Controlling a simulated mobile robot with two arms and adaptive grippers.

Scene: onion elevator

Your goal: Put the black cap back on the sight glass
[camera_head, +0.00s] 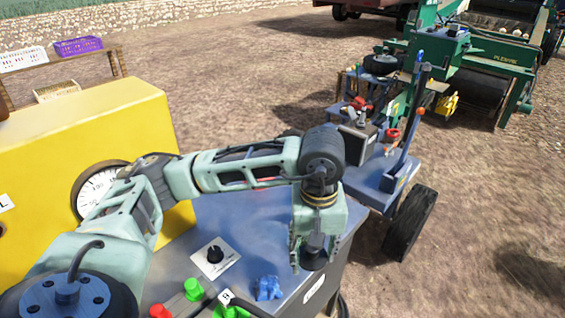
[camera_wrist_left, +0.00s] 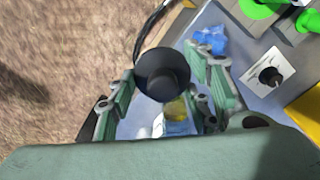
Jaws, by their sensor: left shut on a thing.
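My left gripper (camera_head: 313,254) points down over the right end of the blue-grey panel top (camera_head: 262,215). It is shut on the black cap (camera_head: 314,263), a dark round piece with a wider flange. In the left wrist view the black cap (camera_wrist_left: 162,76) sits between the fingers and covers what lies behind it. A small yellow patch (camera_wrist_left: 178,109) shows past the cap between the fingers. It may be part of the sight glass, but I cannot tell. I cannot make out the sight glass in the head view. My right gripper is not in view.
A blue knob (camera_head: 268,288), a black dial (camera_head: 215,254), a green button (camera_head: 194,289) and a red button (camera_head: 160,311) stand on the panel near the gripper. A yellow cabinet (camera_head: 60,130) with a round gauge (camera_head: 97,188) stands left. A blue trailer (camera_head: 385,170) stands behind right.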

